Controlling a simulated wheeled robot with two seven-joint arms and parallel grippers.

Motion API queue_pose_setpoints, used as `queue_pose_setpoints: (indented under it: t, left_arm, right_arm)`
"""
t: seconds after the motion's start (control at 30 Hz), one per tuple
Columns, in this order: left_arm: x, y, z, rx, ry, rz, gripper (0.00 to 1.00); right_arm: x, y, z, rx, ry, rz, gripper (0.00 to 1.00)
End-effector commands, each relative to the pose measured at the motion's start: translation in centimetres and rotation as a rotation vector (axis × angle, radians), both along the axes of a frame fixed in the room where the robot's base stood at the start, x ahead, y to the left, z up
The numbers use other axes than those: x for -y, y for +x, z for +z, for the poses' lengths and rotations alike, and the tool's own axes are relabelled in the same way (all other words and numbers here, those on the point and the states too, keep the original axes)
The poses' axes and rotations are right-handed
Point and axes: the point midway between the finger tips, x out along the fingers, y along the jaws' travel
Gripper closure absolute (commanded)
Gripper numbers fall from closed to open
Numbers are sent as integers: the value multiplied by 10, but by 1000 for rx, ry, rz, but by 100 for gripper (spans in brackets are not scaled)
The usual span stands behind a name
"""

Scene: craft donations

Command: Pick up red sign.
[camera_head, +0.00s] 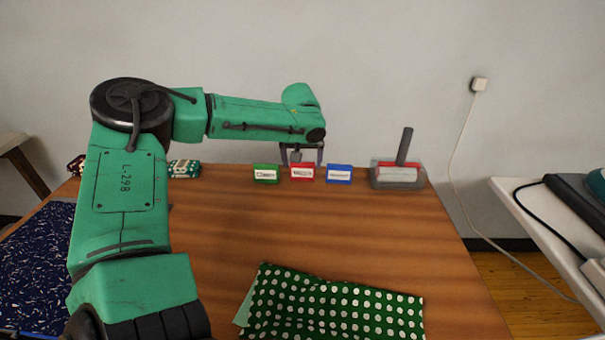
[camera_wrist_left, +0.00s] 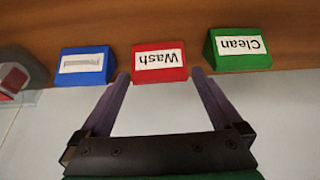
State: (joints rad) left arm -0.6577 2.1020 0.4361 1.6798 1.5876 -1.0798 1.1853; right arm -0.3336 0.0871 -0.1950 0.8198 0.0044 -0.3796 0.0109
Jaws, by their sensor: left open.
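The red sign (camera_head: 302,172) stands near the back edge of the wooden table, between a green sign (camera_head: 266,173) and a blue sign (camera_head: 339,174). In the left wrist view the red sign (camera_wrist_left: 159,62) has a white label reading "Wash", upside down. My left gripper (camera_head: 302,153) is open, just above and behind the red sign. In the left wrist view, the fingertips of my left gripper (camera_wrist_left: 160,82) lie on either side of the red sign's near end, with nothing held. Whether they touch it I cannot tell. My right gripper is not in view.
The green sign (camera_wrist_left: 238,49) and blue sign (camera_wrist_left: 84,66) are close on either side of the fingers. A grey tray with a red-and-grey tool (camera_head: 398,173) stands at the back right. Dotted green cloth (camera_head: 335,305) lies in front. The table's middle is clear.

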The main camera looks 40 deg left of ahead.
Motion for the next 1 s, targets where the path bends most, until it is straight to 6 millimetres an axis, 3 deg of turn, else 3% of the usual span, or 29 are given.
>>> queue_pose_setpoints:
  t: [0.13, 0.37, 0.53, 0.57, 0.83, 1.0]
  left_arm:
    - [-7, 8, -26, -3, 1, 1, 0]
    - [-8, 10, -28, 0, 0, 1, 0]
    - [-8, 10, -28, 0, 0, 1, 61]
    - [-8, 10, -28, -1, 0, 1, 64]
    - [-8, 10, -26, 0, 0, 1, 64]
    - [-8, 11, -6, 3, 1, 1, 64]
  right_arm:
    - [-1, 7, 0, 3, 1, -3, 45]
    - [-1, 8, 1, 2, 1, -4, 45]
    - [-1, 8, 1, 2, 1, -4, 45]
    - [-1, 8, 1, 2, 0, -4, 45]
    - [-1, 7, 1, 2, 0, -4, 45]
    - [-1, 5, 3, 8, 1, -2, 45]
